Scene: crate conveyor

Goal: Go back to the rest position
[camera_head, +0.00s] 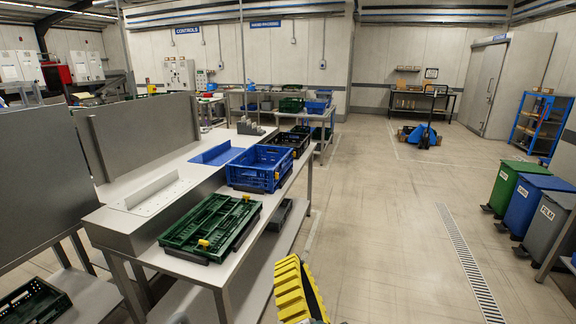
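A green folded crate (186,238) with yellow latches lies flat near the front end of the grey conveyor table (160,262). A blue open crate (246,178) stands upright behind it on the same table, and looks empty from here. A black crate (300,138) stands farther back on the table.
A blue tray (217,153) and a white plate (152,191) lie on the adjoining bench. A dark crate (34,300) sits low at bottom left. Green (515,184), blue (530,208) and grey (551,226) bins line the right side. The middle floor is clear, with a drain grate (468,262).

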